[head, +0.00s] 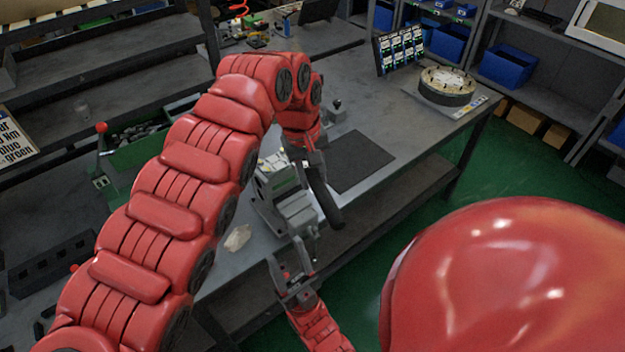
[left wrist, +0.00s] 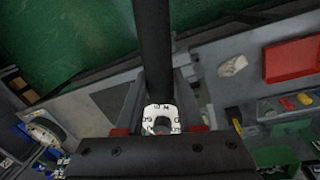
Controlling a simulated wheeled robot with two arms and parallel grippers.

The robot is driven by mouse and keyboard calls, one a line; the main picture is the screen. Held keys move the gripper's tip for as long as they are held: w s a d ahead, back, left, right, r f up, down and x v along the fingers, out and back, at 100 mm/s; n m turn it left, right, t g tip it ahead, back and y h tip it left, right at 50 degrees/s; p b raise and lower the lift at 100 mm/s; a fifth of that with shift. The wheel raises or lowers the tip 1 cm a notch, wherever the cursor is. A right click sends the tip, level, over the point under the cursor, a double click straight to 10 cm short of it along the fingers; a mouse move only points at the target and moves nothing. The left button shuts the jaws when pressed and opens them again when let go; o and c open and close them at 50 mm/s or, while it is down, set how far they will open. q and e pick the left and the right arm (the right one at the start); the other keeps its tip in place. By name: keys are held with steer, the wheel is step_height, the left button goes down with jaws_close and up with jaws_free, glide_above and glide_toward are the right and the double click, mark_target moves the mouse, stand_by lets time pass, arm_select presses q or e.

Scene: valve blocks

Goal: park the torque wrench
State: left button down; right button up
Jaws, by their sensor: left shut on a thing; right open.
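My left gripper (head: 314,166) is shut on the torque wrench (head: 327,203) above the workbench, beside a grey vice-like fixture (head: 292,205). The wrench's dark handle slants down toward the bench's front edge in the head view. In the left wrist view the black handle (left wrist: 152,45) runs up between the fingers of the left gripper (left wrist: 158,105). A white ring with dark marks (left wrist: 161,118) shows at its lower end. The wrench's head is mostly hidden by my arm in the head view. My right gripper (head: 291,264) is open and empty at the bench's front edge, below the fixture.
A dark mat (head: 355,161) lies right of the fixture. A round flanged part (head: 447,86) and a label board (head: 399,48) stand at the far right end. A pale rag (head: 237,238) lies front left. A green bin (head: 138,158) stands behind my left arm.

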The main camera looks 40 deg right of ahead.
arm_select(q)
steer(key=shift+r+p, duration=0.4)
steer(key=shift+r, duration=0.95)
